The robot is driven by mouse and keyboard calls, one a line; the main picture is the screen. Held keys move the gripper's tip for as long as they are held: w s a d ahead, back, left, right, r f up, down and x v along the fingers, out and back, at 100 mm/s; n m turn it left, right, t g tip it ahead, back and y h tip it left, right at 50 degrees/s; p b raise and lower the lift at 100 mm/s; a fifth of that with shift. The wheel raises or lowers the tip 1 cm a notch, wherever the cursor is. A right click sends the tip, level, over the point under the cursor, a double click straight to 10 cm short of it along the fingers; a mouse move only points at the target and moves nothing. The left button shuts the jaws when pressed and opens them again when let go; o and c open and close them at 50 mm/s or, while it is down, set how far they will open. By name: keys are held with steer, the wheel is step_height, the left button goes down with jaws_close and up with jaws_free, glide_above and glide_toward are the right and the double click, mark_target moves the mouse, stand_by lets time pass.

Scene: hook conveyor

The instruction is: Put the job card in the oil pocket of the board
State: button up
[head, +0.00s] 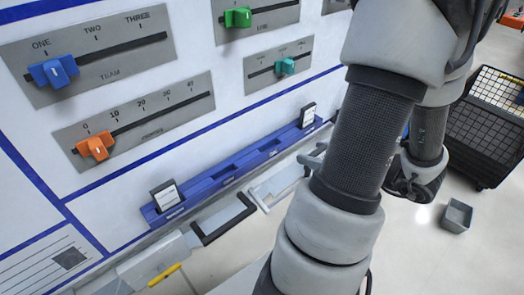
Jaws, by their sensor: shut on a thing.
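The white board (215,125) fills the left and middle of the head view. A long blue pocket strip (238,165) runs along its lower edge. One dark-topped white card (166,196) stands upright at the strip's left end, another (308,115) at its right end. The strip's middle looks empty. Its labels are too small to read, so I cannot tell which pocket is oil. My gripper (313,157) is mostly hidden behind my arm. Only what looks like its grey tip shows, just below the strip's right part. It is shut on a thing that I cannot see.
Orange (96,147), blue (54,71), green (237,17) and teal (285,66) sliders stick out from the board. Black-edged white parts (222,218) and a yellow stick (165,275) lie along the ledge below. A black mesh crate (487,125) and a grey bin (457,216) stand at right.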

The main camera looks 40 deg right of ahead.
steer(key=w, duration=0.5)
steer(key=w+a, duration=0.1)
steer(key=w, duration=0.5)
steer(key=w+p, duration=0.1)
steer(key=w, duration=0.5)
steer(key=shift+a, duration=0.15)
steer(key=shift+w+a, duration=0.1)
steer(key=shift+w, duration=0.5)
step_height(320, 180, down, 3)
steer(key=shift+s+r, duration=0.1)
steer(key=shift+f, duration=0.35)
steer(key=shift+f, duration=0.2)
steer(key=o, duration=1)
steer(key=shift+o, duration=0.2)
steer(key=shift+r, duration=0.1)
